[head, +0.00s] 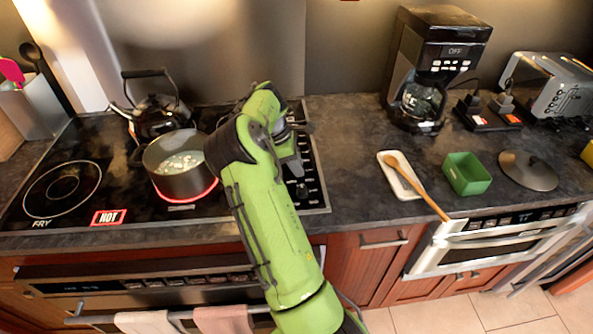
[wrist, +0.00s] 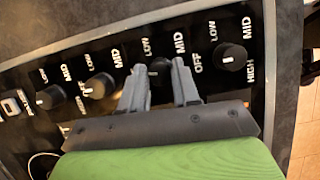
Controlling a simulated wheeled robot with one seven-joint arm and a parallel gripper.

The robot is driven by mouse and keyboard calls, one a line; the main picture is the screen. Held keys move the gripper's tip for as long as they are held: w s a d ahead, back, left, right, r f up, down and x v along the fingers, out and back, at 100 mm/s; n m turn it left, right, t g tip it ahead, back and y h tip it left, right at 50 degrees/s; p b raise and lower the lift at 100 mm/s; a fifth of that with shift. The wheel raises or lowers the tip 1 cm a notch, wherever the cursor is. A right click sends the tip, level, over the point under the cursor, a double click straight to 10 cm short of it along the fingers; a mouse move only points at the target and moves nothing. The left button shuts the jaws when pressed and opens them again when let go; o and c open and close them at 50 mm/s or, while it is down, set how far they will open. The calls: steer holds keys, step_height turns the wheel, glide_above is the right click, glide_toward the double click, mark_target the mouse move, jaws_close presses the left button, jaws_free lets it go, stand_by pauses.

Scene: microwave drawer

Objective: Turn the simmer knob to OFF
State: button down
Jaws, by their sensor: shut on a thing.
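In the wrist view my gripper (wrist: 160,85) is shut on a black knob (wrist: 159,67), with one grey finger on each side of it. The labels LOW and MID show around this knob; the fingers hide part of it and its lower labels. I cannot read a simmer label on any knob. In the head view my green arm reaches over the knob panel (head: 316,188) at the right of the cooktop, and the gripped knob is hidden. A dark pot (head: 170,185) with whitish contents sits on a burner glowing red.
Other knobs stand close by in the row: one to the right (wrist: 231,56) and two to the left (wrist: 99,86). A kettle (head: 160,115) stands behind the pot. A HOT sign (head: 108,217) is at the front. A spoon rest (head: 401,172) lies on the right counter.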

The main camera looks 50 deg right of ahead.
steer(key=shift+s+f+n+t+h+b, duration=0.1)
steer(key=shift+n+t+h+b, duration=0.4)
steer(key=shift+n+b, duration=1.2)
steer(key=shift+n, duration=0.3)
steer(key=c, duration=0.8)
jaws_free()
steer(key=shift+a, duration=0.1)
steer(key=p+v, duration=0.4)
steer(key=v, duration=1.2)
steer(key=shift+s+p, duration=0.1)
steer(key=shift+p, duration=0.3)
